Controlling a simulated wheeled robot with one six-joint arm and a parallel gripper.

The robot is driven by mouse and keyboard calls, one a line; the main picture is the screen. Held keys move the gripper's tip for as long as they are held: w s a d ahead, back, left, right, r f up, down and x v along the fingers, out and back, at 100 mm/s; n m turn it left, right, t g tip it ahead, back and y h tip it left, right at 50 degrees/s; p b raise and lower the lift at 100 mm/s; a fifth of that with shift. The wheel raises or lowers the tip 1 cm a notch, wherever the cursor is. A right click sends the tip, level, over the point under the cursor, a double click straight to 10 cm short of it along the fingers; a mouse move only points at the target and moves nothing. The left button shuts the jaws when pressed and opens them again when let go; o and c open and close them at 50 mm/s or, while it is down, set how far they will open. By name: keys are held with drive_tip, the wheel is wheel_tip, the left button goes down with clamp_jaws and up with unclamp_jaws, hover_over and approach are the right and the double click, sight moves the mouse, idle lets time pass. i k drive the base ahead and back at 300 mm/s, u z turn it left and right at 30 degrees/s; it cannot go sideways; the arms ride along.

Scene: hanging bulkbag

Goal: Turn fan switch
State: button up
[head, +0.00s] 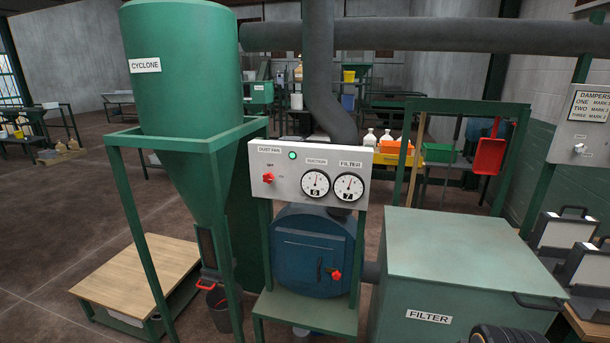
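The fan switch (268,178) is a small red knob on the left of a pale grey control panel (330,200). A "DUST FAN" label (270,149) is above it, with small marks beside the knob that are too small to read surely. A green lamp (292,155) is up and right of the knob and looks lit. The knob's exact pointing direction is hard to tell.
A green cyclone (180,80) on a frame stands left of the panel. A blue drum (310,255) with a red handle (336,275) is below it. A green filter box (470,260) stands to the right. A low wooden-topped platform (135,275) is at left; open floor lies beyond.

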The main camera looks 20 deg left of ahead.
sight(268, 177)
drive_tip(key=u, duration=2.45)
drive_tip(key=i, duration=2.5)
drive_tip(key=z, duration=0.4)
